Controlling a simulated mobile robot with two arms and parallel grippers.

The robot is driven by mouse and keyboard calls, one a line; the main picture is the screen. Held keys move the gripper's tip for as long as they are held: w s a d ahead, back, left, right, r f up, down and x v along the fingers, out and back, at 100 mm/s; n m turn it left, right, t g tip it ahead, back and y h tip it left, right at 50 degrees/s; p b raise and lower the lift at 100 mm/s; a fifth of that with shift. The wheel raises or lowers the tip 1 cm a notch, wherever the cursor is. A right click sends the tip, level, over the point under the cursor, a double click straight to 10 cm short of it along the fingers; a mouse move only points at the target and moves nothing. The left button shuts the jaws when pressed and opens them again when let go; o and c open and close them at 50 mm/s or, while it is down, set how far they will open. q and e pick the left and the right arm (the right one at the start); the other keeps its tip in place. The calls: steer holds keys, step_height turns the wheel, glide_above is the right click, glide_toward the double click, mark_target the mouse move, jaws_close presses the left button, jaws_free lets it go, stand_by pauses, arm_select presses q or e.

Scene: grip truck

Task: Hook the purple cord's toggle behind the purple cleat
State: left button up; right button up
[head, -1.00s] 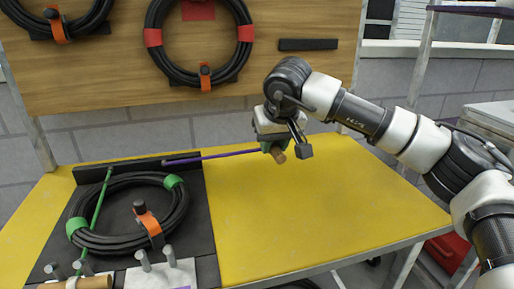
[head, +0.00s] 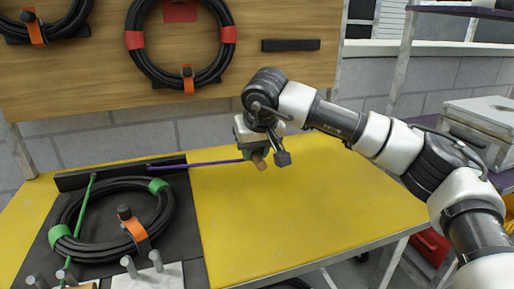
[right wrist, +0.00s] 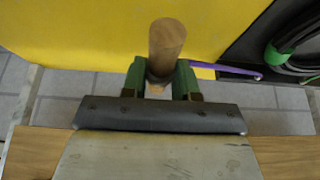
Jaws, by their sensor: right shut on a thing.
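My right gripper (head: 258,154) is shut on the wooden toggle (head: 260,162) of the purple cord, above the yellow table. In the right wrist view the toggle (right wrist: 168,45) sticks out between the green fingers (right wrist: 160,82). The purple cord (head: 205,163) runs nearly straight from the black rail (head: 120,172) to the gripper. Two grey pegs (head: 129,266) stand on a white plate (head: 150,279) at the bottom edge; this may be the purple cleat, but no purple shows on it now. My left gripper is out of view.
A black cable coil (head: 70,215) with green ties lies on the dark board (head: 192,230), a green cord (head: 80,220) stretched over it. An orange strap (head: 135,230) with a black knob stands on its right side. The yellow table (head: 290,220) right of the board is clear.

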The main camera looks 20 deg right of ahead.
steer(key=shift+s+a, duration=0.15)
steer(key=shift+a, duration=0.05)
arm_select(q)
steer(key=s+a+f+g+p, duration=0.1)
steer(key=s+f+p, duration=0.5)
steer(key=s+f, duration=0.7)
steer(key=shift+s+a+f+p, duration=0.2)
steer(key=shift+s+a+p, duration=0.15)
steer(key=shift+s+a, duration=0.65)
arm_select(e)
steer(key=s+a+m+g+h, duration=0.4)
steer(key=s+a+m, duration=0.8)
steer(key=a+m, duration=0.3)
steer(key=shift+s+m+g+h, duration=0.15)
steer(key=shift+m+g+h, duration=0.25)
steer(key=shift+m, duration=1.1)
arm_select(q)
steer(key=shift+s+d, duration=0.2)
